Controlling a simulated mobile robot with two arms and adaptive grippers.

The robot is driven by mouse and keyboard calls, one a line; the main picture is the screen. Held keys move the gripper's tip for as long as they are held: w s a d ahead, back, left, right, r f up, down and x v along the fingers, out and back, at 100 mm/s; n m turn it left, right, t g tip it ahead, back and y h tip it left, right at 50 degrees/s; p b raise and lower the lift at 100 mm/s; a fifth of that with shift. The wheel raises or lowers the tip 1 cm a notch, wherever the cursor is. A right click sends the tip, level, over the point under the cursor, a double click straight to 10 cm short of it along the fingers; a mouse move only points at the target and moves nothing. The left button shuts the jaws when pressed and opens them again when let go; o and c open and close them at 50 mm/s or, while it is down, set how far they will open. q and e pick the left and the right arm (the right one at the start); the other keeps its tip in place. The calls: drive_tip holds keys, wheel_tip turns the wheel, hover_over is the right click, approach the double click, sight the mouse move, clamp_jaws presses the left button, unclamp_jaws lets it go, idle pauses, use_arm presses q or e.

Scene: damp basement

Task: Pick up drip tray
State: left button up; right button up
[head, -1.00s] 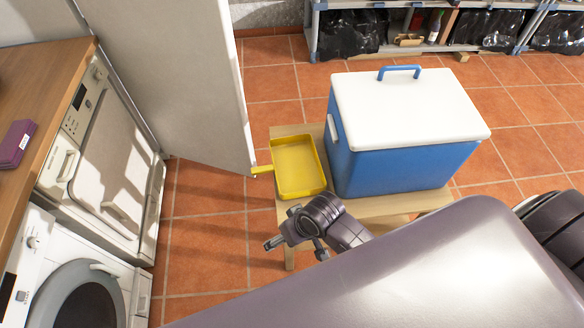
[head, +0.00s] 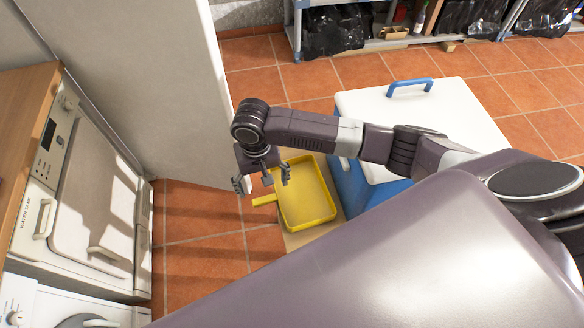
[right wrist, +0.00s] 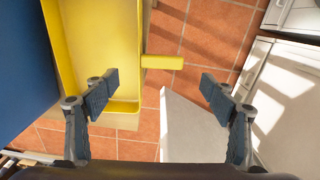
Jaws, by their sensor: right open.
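The yellow drip tray (head: 308,200) lies on a low wooden bench beside the blue cooler, its short handle (head: 264,200) pointing left past the bench edge. My right gripper (head: 264,186) is open and empty, pointing down above the handle side of the tray. In the right wrist view the tray (right wrist: 97,45) is at upper left and its handle (right wrist: 162,62) points right, ahead of the space between the open fingers (right wrist: 158,88). The fingers appear apart from the tray. My left gripper is not in view.
The blue cooler (head: 352,192) with a white lid stands close to the right of the tray on the wooden bench (head: 300,238). A tall pale door panel (head: 180,90) stands to the left. White appliances (head: 85,190) line the left side.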

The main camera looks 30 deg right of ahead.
sight(265, 199)
drive_tip(key=shift+d+f, duration=0.1)
drive_tip(key=shift+f, duration=0.35)
drive_tip(key=shift+s+f, duration=0.15)
drive_tip(key=shift+f, duration=0.8)
wheel_tip(265, 199, down, 4)
drive_tip(key=shift+r, duration=0.15)
drive_tip(key=shift+a+f, duration=0.2)
drive_tip(key=shift+f, duration=0.3)
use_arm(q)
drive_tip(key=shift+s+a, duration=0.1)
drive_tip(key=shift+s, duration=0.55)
use_arm(e)
drive_tip(key=c, duration=1.4)
